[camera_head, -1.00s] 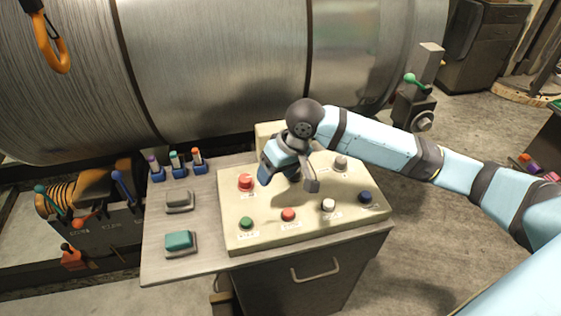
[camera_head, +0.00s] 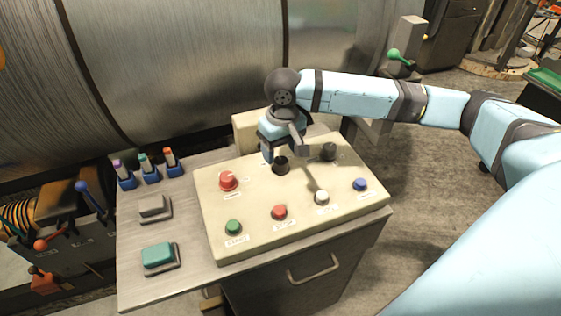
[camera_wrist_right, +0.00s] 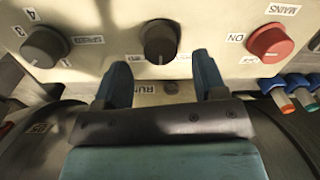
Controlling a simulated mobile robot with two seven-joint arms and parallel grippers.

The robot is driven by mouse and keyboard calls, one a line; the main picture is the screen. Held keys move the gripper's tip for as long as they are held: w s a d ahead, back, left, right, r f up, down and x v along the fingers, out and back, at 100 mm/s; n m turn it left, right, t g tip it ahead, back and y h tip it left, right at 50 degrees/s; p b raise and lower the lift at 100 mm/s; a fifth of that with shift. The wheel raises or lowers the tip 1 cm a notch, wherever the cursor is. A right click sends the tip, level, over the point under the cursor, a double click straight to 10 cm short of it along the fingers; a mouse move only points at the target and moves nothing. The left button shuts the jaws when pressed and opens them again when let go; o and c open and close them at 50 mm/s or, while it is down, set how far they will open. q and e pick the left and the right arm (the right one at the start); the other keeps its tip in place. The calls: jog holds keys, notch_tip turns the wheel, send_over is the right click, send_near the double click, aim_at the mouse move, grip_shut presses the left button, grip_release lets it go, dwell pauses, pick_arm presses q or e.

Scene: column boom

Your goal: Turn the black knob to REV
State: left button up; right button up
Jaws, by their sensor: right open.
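The black knob (camera_head: 281,166) sits at the back middle of the cream control panel (camera_head: 213,206). In the right wrist view the black knob (camera_wrist_right: 160,41) is round with a raised grip, and labels are partly visible beside it. My right gripper (camera_head: 285,152) is above and just behind the knob, pointing down. In the wrist view the right gripper (camera_wrist_right: 160,70) is open and empty. Its two blue fingers are apart, with the knob beyond their tips and roughly centred between them. I see no contact. My left gripper is not in view.
A red knob (camera_head: 229,181) stands left of the black one and a grey knob (camera_head: 328,151) right. Green (camera_head: 233,227), red (camera_head: 279,212), white (camera_head: 322,198) and blue (camera_head: 360,184) buttons line the front. A big metal drum (camera_head: 190,60) is behind.

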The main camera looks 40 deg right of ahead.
aim_at(281, 159)
notch_tip(281, 159, down, 4)
jog(key=shift+a+r, duration=0.1)
jog(key=shift+r, duration=0.15)
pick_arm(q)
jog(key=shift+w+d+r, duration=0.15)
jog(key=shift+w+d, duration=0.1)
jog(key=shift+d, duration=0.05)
pick_arm(e)
jog(key=shift+f, duration=0.2)
